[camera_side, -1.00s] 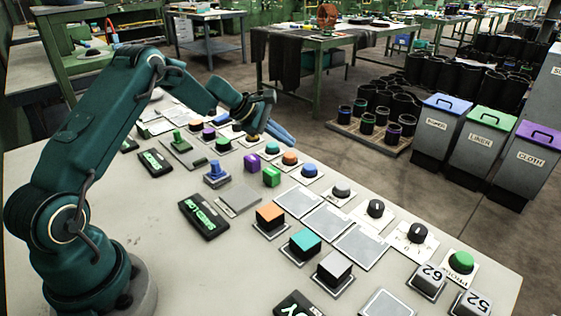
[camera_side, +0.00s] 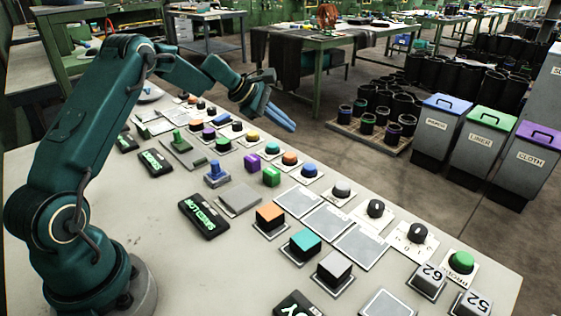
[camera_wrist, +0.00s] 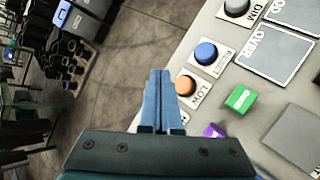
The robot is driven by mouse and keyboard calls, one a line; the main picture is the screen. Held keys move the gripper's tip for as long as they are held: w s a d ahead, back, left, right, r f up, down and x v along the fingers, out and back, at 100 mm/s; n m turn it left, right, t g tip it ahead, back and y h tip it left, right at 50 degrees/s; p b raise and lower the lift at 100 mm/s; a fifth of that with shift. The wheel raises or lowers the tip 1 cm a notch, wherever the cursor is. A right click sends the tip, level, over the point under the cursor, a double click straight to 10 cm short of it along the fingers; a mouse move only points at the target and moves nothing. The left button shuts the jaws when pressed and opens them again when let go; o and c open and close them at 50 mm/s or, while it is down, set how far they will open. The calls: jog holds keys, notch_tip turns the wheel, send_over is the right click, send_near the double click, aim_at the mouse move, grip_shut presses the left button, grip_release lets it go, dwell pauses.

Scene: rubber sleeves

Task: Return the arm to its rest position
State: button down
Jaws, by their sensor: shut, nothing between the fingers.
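My gripper (camera_side: 282,119) is at the end of my teal arm, in the air above the far edge of the table. Its blue fingers are together with nothing between them. In the wrist view the shut fingers (camera_wrist: 158,92) point over the table edge, with the grey floor beyond. My arm is partly raised and bent, reaching out over the back of the table (camera_side: 130,215). No part of the gripper appears to touch anything on the table.
Buttons and knobs line the far edge, among them a blue button (camera_side: 309,171) and an orange one (camera_wrist: 185,85). Orange (camera_side: 270,214), teal (camera_side: 305,242) and grey (camera_side: 334,267) cubes sit on pads. Labelled bins (camera_side: 443,130) stand on the floor beyond.

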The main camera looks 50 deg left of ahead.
jog(key=shift+d+r, duration=0.1)
jog(key=shift+d, duration=0.15)
jog(key=s+d+r+m, duration=0.2)
jog(key=d+r+m, duration=0.2)
jog(key=d+r, duration=0.5)
jog(key=s+d+r+m, duration=0.6)
jog(key=s+r, duration=0.2)
jog(key=s, duration=0.2)
jog(key=s+d+f+m+g+y, duration=0.1)
jog(key=s+m, duration=0.2)
jog(key=s, duration=0.3)
jog(key=s+d+f+m, duration=0.2)
jog(key=s+m, duration=0.1)
jog(key=s, duration=0.3)
jog(key=s+a+f+m+g+y, duration=0.1)
jog(key=s+a+f+m+y, duration=0.1)
jog(key=s+a+f+m, duration=0.2)
jog(key=s+f+m, duration=0.2)
jog(key=s+f, duration=0.1)
jog(key=s, duration=0.1)
jog(key=shift+f+g+y, duration=0.25)
jog(key=shift+g+y, duration=0.15)
jog(key=shift+a, duration=0.1)
